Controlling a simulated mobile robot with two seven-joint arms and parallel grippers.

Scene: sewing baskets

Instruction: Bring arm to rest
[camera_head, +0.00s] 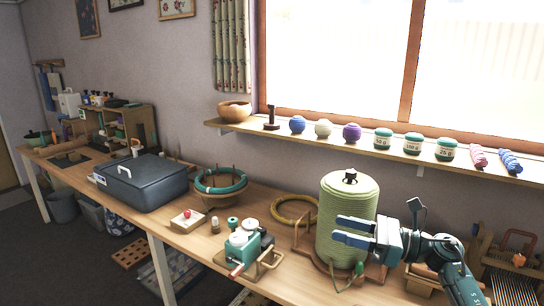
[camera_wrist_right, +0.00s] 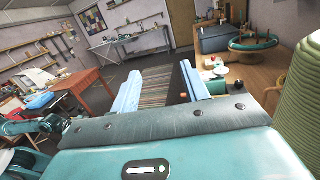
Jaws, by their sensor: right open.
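My right arm (camera_head: 447,262) comes in from the lower right of the head view. Its right gripper (camera_head: 340,231) points left, in front of the tall green lidded basket (camera_head: 347,193), with its two pale blue fingers apart and nothing between them. In the right wrist view the open fingers (camera_wrist_right: 160,82) point out over the room, and the green basket (camera_wrist_right: 302,100) stands close at the right edge. I cannot tell from the head view whether the gripper touches the basket. My left gripper does not show.
The wooden workbench (camera_head: 282,204) holds a teal-rimmed basket (camera_head: 221,197), a dark grey case (camera_head: 140,183), a small teal device (camera_head: 246,252) and a yellow ring (camera_head: 297,222). A shelf (camera_head: 400,154) with yarn balls and jars runs below the window. Open floor lies left of the bench.

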